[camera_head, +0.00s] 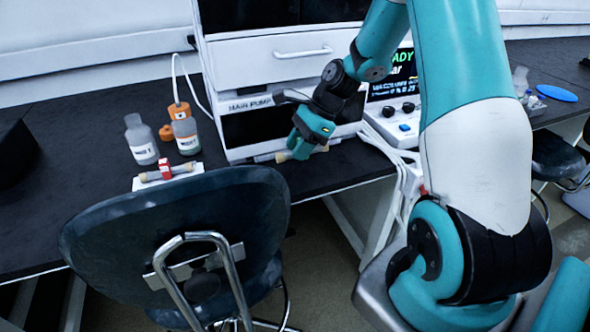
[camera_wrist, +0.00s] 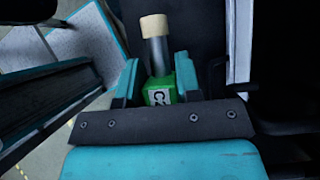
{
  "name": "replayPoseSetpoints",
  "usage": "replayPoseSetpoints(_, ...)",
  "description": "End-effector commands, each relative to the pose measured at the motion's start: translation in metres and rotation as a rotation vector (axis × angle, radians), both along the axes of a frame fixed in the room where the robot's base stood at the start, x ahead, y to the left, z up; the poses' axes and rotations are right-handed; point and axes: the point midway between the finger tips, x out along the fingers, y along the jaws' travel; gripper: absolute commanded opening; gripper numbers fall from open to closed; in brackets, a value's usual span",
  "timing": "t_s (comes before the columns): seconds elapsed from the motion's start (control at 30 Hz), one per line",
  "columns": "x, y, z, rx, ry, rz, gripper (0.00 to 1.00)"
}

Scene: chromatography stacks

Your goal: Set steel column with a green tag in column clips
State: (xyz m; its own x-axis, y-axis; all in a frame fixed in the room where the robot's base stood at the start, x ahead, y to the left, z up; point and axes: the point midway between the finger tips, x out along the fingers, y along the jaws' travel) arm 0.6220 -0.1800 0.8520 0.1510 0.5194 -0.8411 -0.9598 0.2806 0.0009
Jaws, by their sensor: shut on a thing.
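My gripper (camera_head: 303,143) is shut on the steel column with the green tag. The column's beige end (camera_head: 282,157) sticks out to the left of the fingers, in front of the lower part of the instrument stack. In the wrist view the steel column (camera_wrist: 157,55) lies between the two teal fingers (camera_wrist: 156,80), with its beige cap pointing away and its green tag (camera_wrist: 160,90) between them. The other end of the column is hidden. I cannot clearly make out the column clips; my gripper and wrist cover part of the stack's front.
A red-tagged column (camera_head: 153,176) lies on a white holder (camera_head: 190,174) at the bench's front edge. Two bottles (camera_head: 141,140) (camera_head: 184,130) stand behind it. The instrument stack (camera_head: 262,62) has white cables beside it. A dark chair (camera_head: 175,235) stands in front of the bench.

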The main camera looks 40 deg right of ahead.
Motion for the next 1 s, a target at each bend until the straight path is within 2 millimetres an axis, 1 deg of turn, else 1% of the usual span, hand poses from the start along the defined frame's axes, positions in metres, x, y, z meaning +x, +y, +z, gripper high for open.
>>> replayPoseSetpoints(0.03,-0.001,-0.001,-0.011,0.001,0.002,-0.002,0.07)
replayPoseSetpoints(0.1,-0.001,-0.001,-0.019,0.001,0.002,-0.002,0.07)
replayPoseSetpoints(0.27,0.0,-0.001,-0.031,0.0,0.0,0.0,0.07)
replayPoseSetpoints(0.4,0.0,0.0,-0.053,0.001,0.002,0.002,0.07)
replayPoseSetpoints(0.47,0.0,0.0,-0.06,0.0,0.002,0.002,0.07)
replayPoseSetpoints(0.53,0.0,0.0,-0.063,-0.001,0.0,0.002,0.07)
replayPoseSetpoints(0.73,0.0,0.001,-0.062,-0.002,-0.001,0.004,0.07)
replayPoseSetpoints(0.83,0.0,0.001,-0.064,-0.001,0.0,0.004,0.07)
replayPoseSetpoints(0.87,0.0,0.001,-0.064,-0.002,0.0,0.004,0.38)
replayPoseSetpoints(0.9,0.0,0.001,-0.064,-0.002,0.0,0.004,0.48)
replayPoseSetpoints(0.93,0.0,0.001,-0.064,-0.002,0.0,0.004,0.55)
replayPoseSetpoints(0.97,0.0,0.001,-0.064,-0.002,0.0,0.004,0.57)
replayPoseSetpoints(1.0,0.0,0.001,-0.064,-0.002,0.0,0.004,0.57)
